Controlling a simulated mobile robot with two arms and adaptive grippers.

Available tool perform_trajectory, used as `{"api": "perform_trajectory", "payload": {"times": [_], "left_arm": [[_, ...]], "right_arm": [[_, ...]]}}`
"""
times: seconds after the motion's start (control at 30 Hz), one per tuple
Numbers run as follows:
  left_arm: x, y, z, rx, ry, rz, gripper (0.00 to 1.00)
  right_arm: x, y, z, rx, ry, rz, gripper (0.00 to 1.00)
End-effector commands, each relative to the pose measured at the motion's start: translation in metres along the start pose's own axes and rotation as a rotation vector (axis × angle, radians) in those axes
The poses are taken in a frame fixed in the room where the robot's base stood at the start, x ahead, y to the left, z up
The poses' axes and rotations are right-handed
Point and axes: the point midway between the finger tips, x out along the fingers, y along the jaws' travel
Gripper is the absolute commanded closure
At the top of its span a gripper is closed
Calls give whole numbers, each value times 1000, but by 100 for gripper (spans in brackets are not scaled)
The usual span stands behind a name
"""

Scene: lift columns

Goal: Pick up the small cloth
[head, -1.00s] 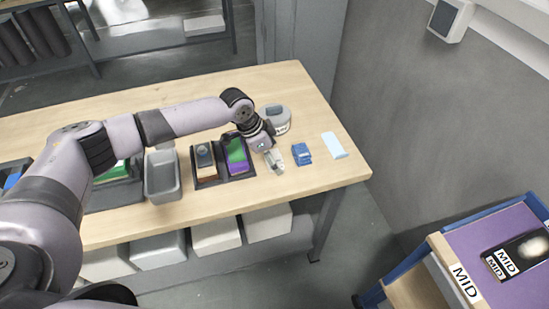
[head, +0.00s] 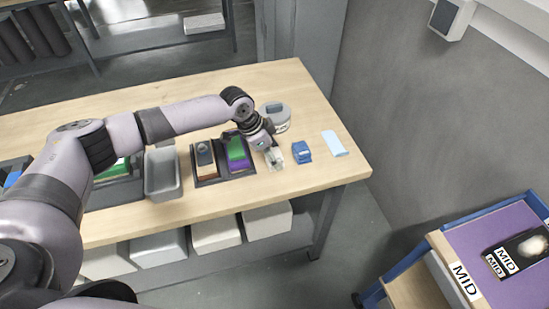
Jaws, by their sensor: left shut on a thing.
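My left gripper (head: 274,158) is low over the table, just right of the tray with the green and purple pieces. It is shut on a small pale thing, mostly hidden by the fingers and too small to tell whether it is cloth. A flat light blue piece (head: 334,144), which looks like a folded cloth, lies apart to the right near the table's right end. A small dark blue object (head: 302,152) lies between it and the gripper. My right gripper is not in view.
A grey round-ended container (head: 276,117) stands behind the gripper. A dark tray (head: 207,181) and an empty grey bin (head: 163,174) are to its left. The wooden table (head: 300,90) is bare at the back right. A cart with a purple top (head: 480,238) stands lower right.

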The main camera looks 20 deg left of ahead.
Motion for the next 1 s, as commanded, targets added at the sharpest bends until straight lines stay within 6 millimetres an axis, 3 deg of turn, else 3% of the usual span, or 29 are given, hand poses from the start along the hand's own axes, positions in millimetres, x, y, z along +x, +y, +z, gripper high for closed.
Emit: {"api": "perform_trajectory", "payload": {"times": [0.27, 0.47, 0.67, 1.0], "left_arm": [[-2, 0, -1, 0, 1, 0, 68], [-19, -1, -8, 1, 2, -1, 68], [-60, -1, -26, 3, 6, -4, 68], [-147, -1, -62, 2, 4, -3, 68]], "right_arm": [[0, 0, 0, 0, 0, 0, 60], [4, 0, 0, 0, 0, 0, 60], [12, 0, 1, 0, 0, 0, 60], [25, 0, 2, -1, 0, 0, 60]]}}
